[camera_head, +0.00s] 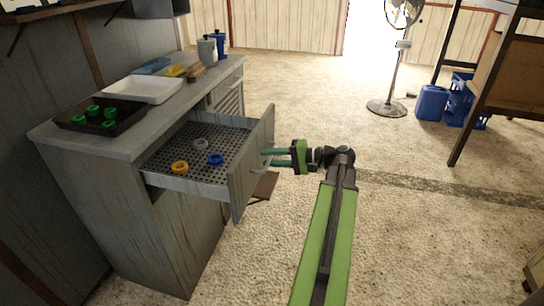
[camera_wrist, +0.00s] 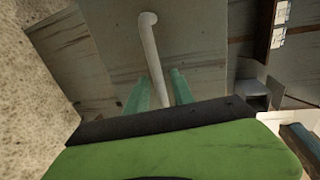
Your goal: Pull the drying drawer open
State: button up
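The drying drawer (camera_head: 246,178) stands pulled well out of the grey cabinet, its perforated tray showing. Its pale bar handle (camera_wrist: 153,50) is on the front panel. In the wrist view the bar runs between the two teal fingers of my gripper (camera_wrist: 160,80), with a narrow gap visible beside it. In the head view my gripper (camera_head: 268,157) reaches the drawer front from the right. The fingers are apart, around the handle; firm contact does not show.
An orange ring (camera_head: 180,167), a blue ring (camera_head: 216,159) and a grey ring (camera_head: 200,144) lie in the drawer. A dark tray with green pieces and a white tray (camera_head: 143,89) stand on the countertop. The floor right of the drawer is clear towards a fan (camera_head: 402,45).

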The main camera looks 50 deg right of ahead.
jog(key=shift+d, duration=0.1)
jog(key=p+v, duration=0.3)
jog(key=v, duration=1.4)
jog(key=shift+s, duration=0.2)
jog(key=shift+d+f, duration=0.1)
